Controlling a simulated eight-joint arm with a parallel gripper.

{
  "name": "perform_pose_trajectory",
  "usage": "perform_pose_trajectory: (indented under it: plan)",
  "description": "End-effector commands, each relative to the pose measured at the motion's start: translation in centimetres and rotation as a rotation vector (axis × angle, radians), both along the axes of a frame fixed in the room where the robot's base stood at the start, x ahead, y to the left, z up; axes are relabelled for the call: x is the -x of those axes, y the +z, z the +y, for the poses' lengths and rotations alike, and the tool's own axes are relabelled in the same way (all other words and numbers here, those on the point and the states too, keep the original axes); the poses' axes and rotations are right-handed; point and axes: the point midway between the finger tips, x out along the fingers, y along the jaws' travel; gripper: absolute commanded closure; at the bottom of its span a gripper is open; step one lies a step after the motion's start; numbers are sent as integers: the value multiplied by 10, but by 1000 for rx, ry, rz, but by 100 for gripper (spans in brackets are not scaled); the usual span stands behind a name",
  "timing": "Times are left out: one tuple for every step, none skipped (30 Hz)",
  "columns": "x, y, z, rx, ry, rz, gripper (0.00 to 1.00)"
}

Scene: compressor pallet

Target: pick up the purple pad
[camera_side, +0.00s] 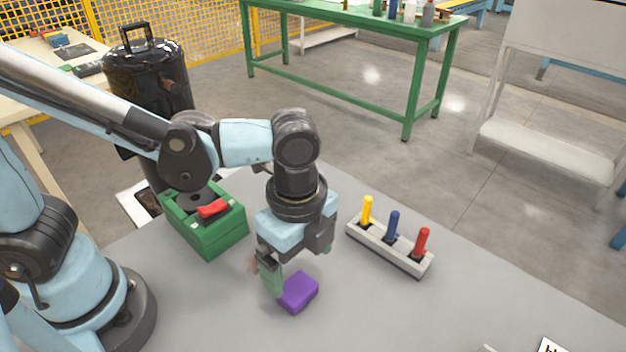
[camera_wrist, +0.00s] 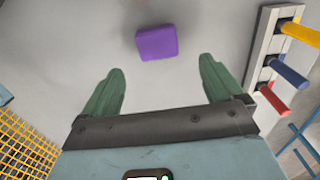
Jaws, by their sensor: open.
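The purple pad (camera_side: 298,292) is a small rounded block lying on the grey table. My gripper (camera_side: 268,278) is low over the table, pointing down, beside the pad in the side view. In the wrist view the pad (camera_wrist: 157,42) is whole and unobstructed, ahead of the two green fingers and between their lines. My gripper (camera_wrist: 160,80) is open there, with nothing between the fingers. In the side view a finger partly overlaps the pad's left edge; I cannot tell whether they touch.
A light rack (camera_side: 388,248) with yellow, blue and red handled pieces stands to the right. A green box (camera_side: 222,235) with a red piece on top is at the left. The grey table (camera_side: 400,315) is clear around the pad and toward the front right.

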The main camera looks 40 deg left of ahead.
Motion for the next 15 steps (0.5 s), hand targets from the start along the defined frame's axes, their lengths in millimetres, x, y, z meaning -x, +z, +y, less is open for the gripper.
perform_pose_trajectory:
  plan:
    - [-1,-6,0,0,1,0,6]
    - [-1,-9,0,0,1,0,6]
    - [-1,-12,0,0,1,0,6]
    - [-1,-14,0,0,1,-1,6]
    - [0,-15,0,0,1,-1,6]
    - [0,-17,0,0,2,-1,6]
    - [0,-18,0,1,2,-1,6]
    - [0,-19,0,1,2,-1,6]
    - [0,-20,0,1,2,-1,6]
    - [0,-21,0,1,2,-1,6]
    - [0,-22,0,1,2,-1,6]
    - [0,-25,0,0,2,-1,6]
    - [0,-27,0,0,2,-1,6]
    - [1,-30,1,0,2,-1,6]
    - [1,-35,1,0,2,-1,6]
